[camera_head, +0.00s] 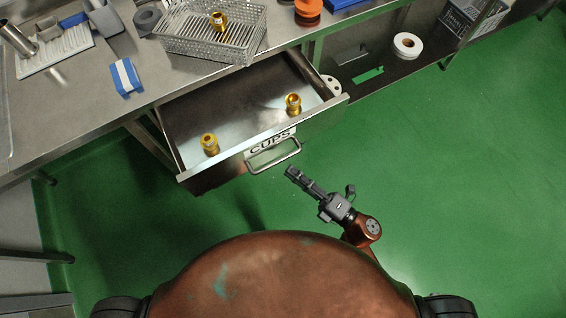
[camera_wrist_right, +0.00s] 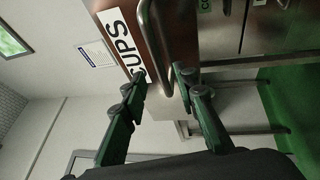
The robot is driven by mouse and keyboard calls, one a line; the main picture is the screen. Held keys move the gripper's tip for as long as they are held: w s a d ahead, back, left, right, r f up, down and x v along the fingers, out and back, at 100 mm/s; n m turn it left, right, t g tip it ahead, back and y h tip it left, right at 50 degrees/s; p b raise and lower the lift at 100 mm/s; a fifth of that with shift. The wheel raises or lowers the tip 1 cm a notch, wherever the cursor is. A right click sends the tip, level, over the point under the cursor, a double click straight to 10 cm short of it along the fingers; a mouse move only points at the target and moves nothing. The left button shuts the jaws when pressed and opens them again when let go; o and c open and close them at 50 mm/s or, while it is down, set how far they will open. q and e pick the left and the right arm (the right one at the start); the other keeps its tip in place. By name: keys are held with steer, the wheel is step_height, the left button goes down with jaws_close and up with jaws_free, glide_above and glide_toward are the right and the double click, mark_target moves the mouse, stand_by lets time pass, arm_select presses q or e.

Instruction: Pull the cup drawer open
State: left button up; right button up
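The cup drawer (camera_head: 240,117) stands pulled out from under the steel counter, its front labelled CUPS. Two gold cups stand in it, one at the front left (camera_head: 210,144) and one at the right (camera_head: 293,104). The bar handle (camera_head: 290,157) is on the drawer front; it also shows in the right wrist view (camera_wrist_right: 146,35). My right gripper (camera_head: 290,172) is just in front of the handle, apparently clear of it. In the right wrist view its fingers (camera_wrist_right: 160,84) are spread, empty, with the handle beyond and between them. My left gripper is not in view.
On the counter are a wire basket (camera_head: 170,48) with a gold cup (camera_head: 218,20) in it, a blue-and-white box (camera_head: 126,77) and a drying rack (camera_head: 55,52). The green floor (camera_head: 450,160) at right is clear.

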steer(key=v, duration=0.5)
steer(key=shift+s+d, duration=0.2)
steer(key=shift+d, duration=0.05)
steer(key=shift+f, duration=0.1)
